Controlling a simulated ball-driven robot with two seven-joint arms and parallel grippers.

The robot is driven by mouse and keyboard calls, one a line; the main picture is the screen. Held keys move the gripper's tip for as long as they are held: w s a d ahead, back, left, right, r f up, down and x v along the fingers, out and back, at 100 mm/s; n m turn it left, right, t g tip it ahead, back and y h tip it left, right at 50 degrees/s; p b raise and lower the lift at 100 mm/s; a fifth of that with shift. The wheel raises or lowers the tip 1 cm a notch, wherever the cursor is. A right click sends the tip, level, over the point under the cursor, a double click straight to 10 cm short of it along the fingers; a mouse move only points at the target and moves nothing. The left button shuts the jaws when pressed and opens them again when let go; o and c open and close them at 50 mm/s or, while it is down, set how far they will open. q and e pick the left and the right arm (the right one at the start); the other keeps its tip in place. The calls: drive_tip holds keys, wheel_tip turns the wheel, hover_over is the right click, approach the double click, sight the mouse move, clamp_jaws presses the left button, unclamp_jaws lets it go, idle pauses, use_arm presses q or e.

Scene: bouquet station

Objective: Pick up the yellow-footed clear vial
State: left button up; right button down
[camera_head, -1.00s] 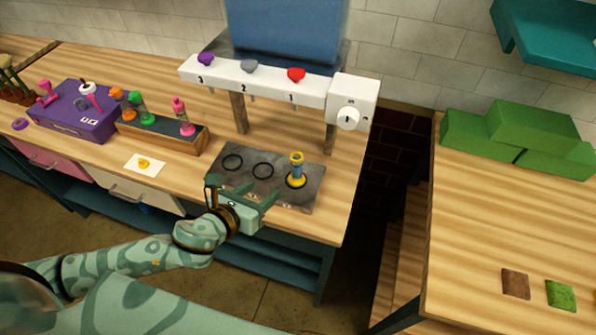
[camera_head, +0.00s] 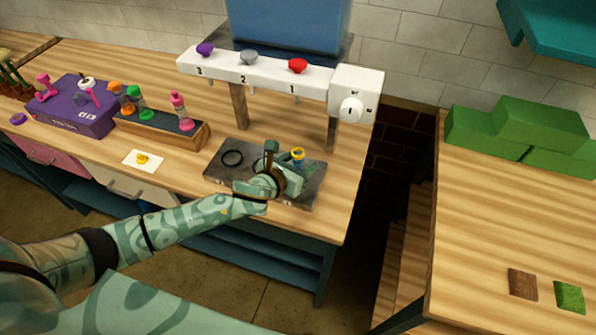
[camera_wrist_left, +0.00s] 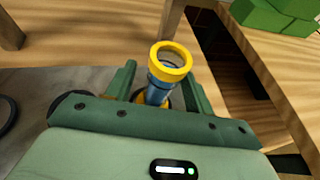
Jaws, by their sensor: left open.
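The yellow-footed vial (camera_head: 298,155) stands upright on the dark mat (camera_head: 222,175) under tap 1. In the left wrist view the vial (camera_wrist_left: 161,85) has a yellow rim, a bluish clear body and a yellow foot that is mostly hidden. My left gripper (camera_head: 296,175) is low beside the vial and hides its lower part in the head view. In the left wrist view the open fingers of my left gripper (camera_wrist_left: 158,88) stand on either side of the vial, with a gap at the right finger. My right gripper is not in view.
A white dispenser bar (camera_head: 265,79) with purple, grey and red knobs spans above the mat. A wooden rack (camera_head: 160,135) with several coloured vials and a purple box (camera_head: 75,110) stand left. Green blocks (camera_head: 520,130) lie on the right table, across a gap.

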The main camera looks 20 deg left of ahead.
use_arm(q)
drive_tip(key=shift+w+d+f, duration=0.15)
drive_tip(key=shift+w+f, duration=0.2)
drive_tip(key=shift+w, duration=0.3)
drive_tip(key=c, duration=1)
drive_tip(key=shift+r, duration=0.1)
clamp_jaws()
